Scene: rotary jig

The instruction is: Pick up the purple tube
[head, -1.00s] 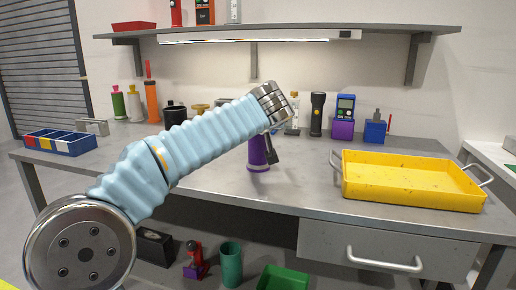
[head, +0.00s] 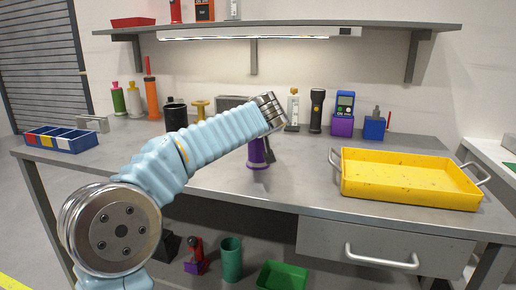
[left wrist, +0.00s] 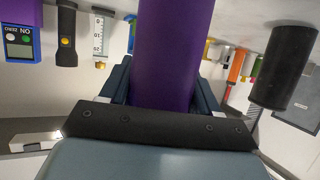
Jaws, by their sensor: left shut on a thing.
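The purple tube (head: 256,154) stands near the middle of the workbench in the head view, close to upright, its upper part hidden behind my left arm. My left gripper (head: 267,146) is shut on it; one dark finger shows along its right side. In the left wrist view the purple tube (left wrist: 172,55) runs up between the two fingers of my left gripper (left wrist: 165,90). I cannot tell whether its base touches the bench. My right gripper is not in view.
A yellow tray (head: 410,178) sits at the right. A black cylinder (head: 175,115) and a divided bin (head: 62,140) are at the left. The bench front is clear.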

